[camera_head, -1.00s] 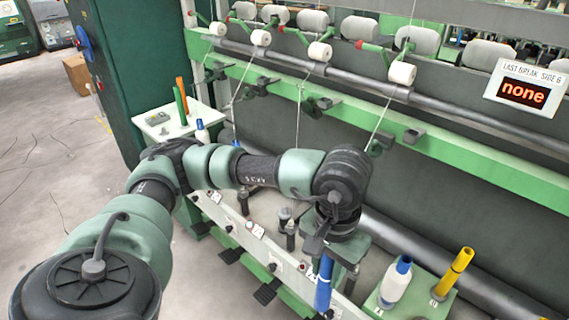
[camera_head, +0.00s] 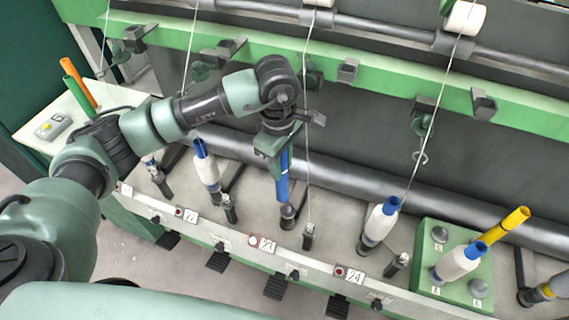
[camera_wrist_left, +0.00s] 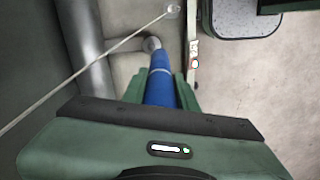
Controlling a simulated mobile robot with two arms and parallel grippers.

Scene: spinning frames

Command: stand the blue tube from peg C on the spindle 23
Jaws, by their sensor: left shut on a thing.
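My left gripper (camera_head: 278,142) is shut on the blue tube (camera_head: 283,178), which hangs upright below it. The tube's lower end is at spindle 23 (camera_head: 288,215), behind the label 23 (camera_head: 265,244); I cannot tell whether it is over the spindle or just above it. In the left wrist view the blue tube (camera_wrist_left: 160,88) runs away from the gripper, with a grey round part at its far end. The green peg block (camera_head: 460,310) stands at the right; its peg letters are too small to read surely. My right gripper is not in view.
White bobbins with blue tops stand on the neighbouring spindles, left (camera_head: 207,171) and right (camera_head: 379,224). The block carries another white bobbin (camera_head: 455,263) and a yellow tube (camera_head: 502,234). A thread (camera_head: 307,120) hangs just right of my gripper. A grey roller (camera_head: 340,170) runs behind.

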